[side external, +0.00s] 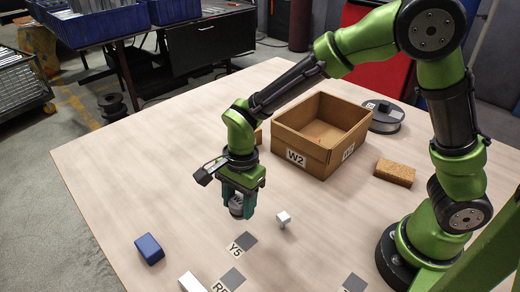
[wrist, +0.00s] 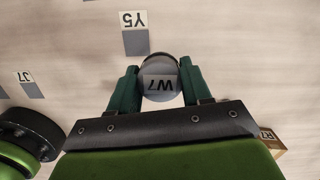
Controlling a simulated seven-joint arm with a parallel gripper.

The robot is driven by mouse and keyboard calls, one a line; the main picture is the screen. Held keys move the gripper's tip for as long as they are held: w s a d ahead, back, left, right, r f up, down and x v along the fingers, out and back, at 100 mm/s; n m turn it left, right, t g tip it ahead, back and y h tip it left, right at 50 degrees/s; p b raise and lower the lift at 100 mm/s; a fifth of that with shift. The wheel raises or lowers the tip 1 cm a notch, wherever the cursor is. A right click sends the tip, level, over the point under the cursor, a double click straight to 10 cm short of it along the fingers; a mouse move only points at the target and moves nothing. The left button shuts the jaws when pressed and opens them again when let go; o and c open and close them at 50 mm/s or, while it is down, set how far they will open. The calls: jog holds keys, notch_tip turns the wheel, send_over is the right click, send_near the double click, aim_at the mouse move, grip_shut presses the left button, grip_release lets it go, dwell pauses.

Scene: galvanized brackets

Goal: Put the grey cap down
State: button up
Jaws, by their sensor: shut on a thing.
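In the side view my gripper (side external: 237,207) points down and holds the cap (side external: 237,211) over the left-middle of the table. I cannot tell exactly how far the cap is above the table. The square marked Y5 (side external: 246,238) lies in front of the gripper; it also shows in the wrist view (wrist: 136,42), beyond the cap.
A cardboard box marked W2 (side external: 302,162) stands behind, with a spool (side external: 384,117) and a cork-coloured block (side external: 395,173) to its right. A small white piece (side external: 283,219), a blue block (side external: 149,249) and a white block (side external: 191,283) are nearby. The table's left area is clear.

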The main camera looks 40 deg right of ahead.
jog(key=m, duration=0.1)
jog(key=w+m, duration=0.1)
jog(key=m, duration=0.2)
jog(key=shift+w+d+f+t, duration=0.1)
jog(key=shift+w+t, duration=0.2)
jog(key=m, duration=0.2)
jog(key=w+m, duration=0.1)
jog(key=m, duration=0.1)
jog(key=w+a, duration=0.2)
jog(key=w, duration=0.2)
jog(key=w+a+f, duration=0.1)
jog(key=w+a, duration=0.2)
jog(key=w, duration=0.2)
jog(key=w+a, duration=0.2)
jog(key=w, duration=0.3)
jog(key=shift+w+a+f, duration=0.1)
jog(key=shift+a+f, duration=0.15)
jog(key=shift+a, duration=0.05)
jog(key=shift+f, duration=1.7)
jog(key=shift+f, duration=0.15)
jog(key=o, duration=1.1)
